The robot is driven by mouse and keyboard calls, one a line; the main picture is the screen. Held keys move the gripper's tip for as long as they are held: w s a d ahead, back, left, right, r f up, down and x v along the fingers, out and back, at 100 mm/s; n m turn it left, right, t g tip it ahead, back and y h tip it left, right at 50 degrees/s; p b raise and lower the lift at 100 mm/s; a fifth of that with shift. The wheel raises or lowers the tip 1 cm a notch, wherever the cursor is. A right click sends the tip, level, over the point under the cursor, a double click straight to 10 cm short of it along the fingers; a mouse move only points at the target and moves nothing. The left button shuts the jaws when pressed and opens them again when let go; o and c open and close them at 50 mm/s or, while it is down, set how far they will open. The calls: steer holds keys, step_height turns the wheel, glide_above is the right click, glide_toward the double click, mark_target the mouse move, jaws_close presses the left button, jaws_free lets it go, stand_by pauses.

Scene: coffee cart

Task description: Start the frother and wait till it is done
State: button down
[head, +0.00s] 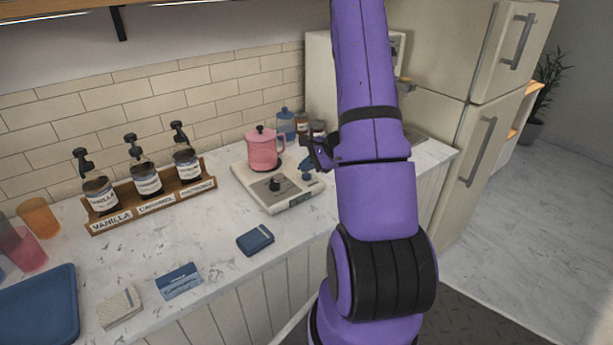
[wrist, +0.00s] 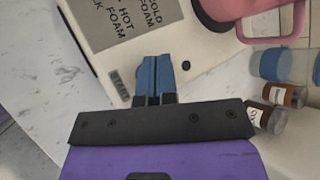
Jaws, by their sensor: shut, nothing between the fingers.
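The frother has a pink lidded jug (head: 263,150) on a white base (head: 245,182) on the counter. The wrist view shows the base (wrist: 92,38) with a foam-choice label (wrist: 122,22), a START label (wrist: 120,85) and part of the pink jug (wrist: 228,10). My gripper (wrist: 155,70) has its blue fingers shut and empty over the base edge beside the START label. The fingers hide the spot beneath them; I cannot tell whether they touch it.
Jars (head: 286,124) stand behind the frother, near my gripper's side. A wooden rack (head: 150,205) of syrup bottles stands to the left.

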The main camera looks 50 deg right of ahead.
mark_target(307, 176)
steer(key=shift+f, duration=0.3)
steer(key=shift+f, duration=0.5)
stand_by(0.8)
steer(key=shift+r, duration=0.95)
steer(key=shift+r, duration=2.5)
